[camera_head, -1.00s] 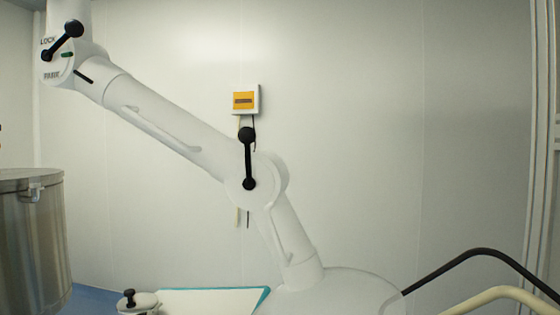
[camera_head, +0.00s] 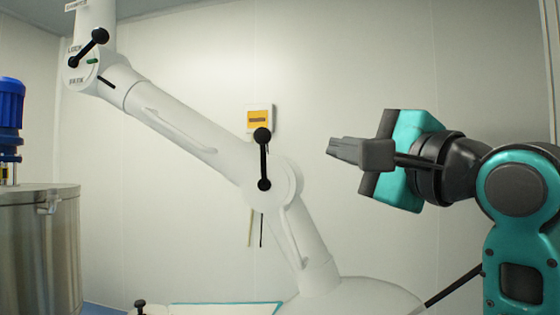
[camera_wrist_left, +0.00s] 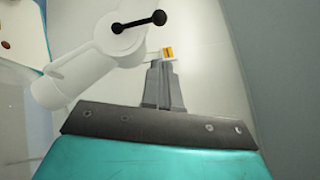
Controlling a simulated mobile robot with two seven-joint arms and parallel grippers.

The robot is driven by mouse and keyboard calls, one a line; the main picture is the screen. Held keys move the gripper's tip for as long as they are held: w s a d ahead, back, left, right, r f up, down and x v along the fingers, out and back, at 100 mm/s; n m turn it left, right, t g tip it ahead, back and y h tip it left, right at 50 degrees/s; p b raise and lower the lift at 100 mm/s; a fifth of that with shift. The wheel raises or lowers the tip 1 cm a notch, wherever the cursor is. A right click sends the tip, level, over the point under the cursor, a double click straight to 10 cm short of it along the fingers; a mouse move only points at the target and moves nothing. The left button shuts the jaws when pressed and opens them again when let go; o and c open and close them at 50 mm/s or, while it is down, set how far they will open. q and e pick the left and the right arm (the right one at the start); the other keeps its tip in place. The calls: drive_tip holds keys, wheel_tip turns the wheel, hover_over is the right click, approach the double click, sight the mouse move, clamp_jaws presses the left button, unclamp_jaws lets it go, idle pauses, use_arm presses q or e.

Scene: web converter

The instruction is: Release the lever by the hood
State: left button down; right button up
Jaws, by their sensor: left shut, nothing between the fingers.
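A white jointed extraction arm (camera_head: 180,128) slants down to a pale dome (camera_head: 350,297), probably the hood, cut by the bottom edge. A black two-knobbed lever (camera_head: 263,158) stands nearly upright on its middle joint; a black lever in the left wrist view (camera_wrist_left: 138,22) appears to be the same one. Another black lever (camera_head: 88,47) slants across the upper joint beside LOCK lettering. My left gripper (camera_head: 331,148) is shut and empty, right of the middle lever and apart from it, pointing left. Its closed fingers show in the left wrist view (camera_wrist_left: 164,70). My right gripper is not in view.
A yellow and white wall box (camera_head: 258,119) hangs behind the middle joint. A steel drum (camera_head: 40,250) and a blue motor (camera_head: 10,105) stand at the left. A small black knob (camera_head: 140,305) and a teal-edged panel (camera_head: 225,309) are at the bottom. Bare wall surrounds the gripper.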

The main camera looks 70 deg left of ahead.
use_arm(q)
drive_tip(key=n+t+h, duration=0.2)
drive_tip(key=t, duration=0.1)
drive_tip(key=p, duration=0.2)
approach(262, 151)
drive_tip(key=w+a, duration=0.2)
drive_tip(key=a, duration=0.4)
drive_tip(key=shift+s+a+f, duration=0.25)
drive_tip(key=shift+a+f, duration=0.05)
drive_tip(key=shift+a, duration=0.05)
drive_tip(key=shift+s+a+r+n+h, duration=0.3)
drive_tip(key=shift+s+n+h, duration=0.15)
drive_tip(key=shift+n+h, duration=0.15)
drive_tip(key=shift+s+a+r+n+h, duration=0.15)
drive_tip(key=shift+s+a+n+h, duration=0.25)
drive_tip(key=shift+n+h, duration=0.15)
drive_tip(key=shift+d, duration=0.15)
